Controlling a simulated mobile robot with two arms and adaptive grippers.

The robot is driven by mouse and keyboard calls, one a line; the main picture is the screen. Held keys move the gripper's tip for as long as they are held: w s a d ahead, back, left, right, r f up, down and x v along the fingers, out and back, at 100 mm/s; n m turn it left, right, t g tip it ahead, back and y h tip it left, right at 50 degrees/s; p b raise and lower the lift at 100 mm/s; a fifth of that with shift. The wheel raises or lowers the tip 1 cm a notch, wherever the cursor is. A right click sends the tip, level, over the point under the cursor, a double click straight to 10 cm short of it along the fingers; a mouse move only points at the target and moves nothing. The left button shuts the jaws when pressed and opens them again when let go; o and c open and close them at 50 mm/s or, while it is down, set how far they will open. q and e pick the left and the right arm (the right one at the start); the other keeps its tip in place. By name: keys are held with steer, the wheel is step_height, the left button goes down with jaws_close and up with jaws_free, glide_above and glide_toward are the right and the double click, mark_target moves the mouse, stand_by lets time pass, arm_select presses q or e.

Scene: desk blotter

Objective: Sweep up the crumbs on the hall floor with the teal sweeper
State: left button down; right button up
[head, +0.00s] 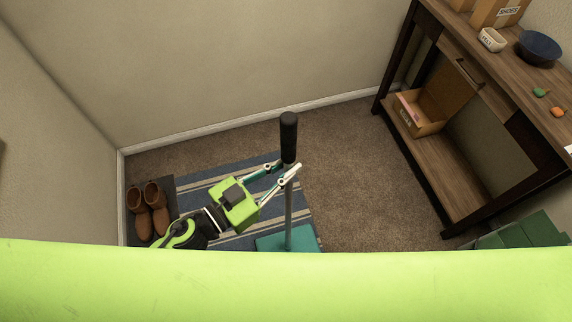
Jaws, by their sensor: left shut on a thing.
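The teal sweeper (289,212) stands upright near the middle of the head view, with a black grip on top, a grey pole and a teal head at the bottom. Its head is over the striped rug's right part; the lower edge is cut off by a green part of my own body. My left gripper (290,169) is shut on the sweeper's pole just below the black grip. I cannot make out any crumbs on the carpet or rug. My right gripper is not in view.
A striped blue rug (225,181) lies on brown carpet. Brown boots (150,209) stand on a dark mat at the left. A wooden console table (515,75) with a cardboard box (422,112) on its lower shelf stands right. Carpet between rug and table looks clear.

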arm_select(q)
steer(key=shift+f, duration=0.2)
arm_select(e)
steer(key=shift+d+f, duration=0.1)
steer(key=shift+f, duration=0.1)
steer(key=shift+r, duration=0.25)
arm_select(q)
steer(key=shift+f, duration=0.1)
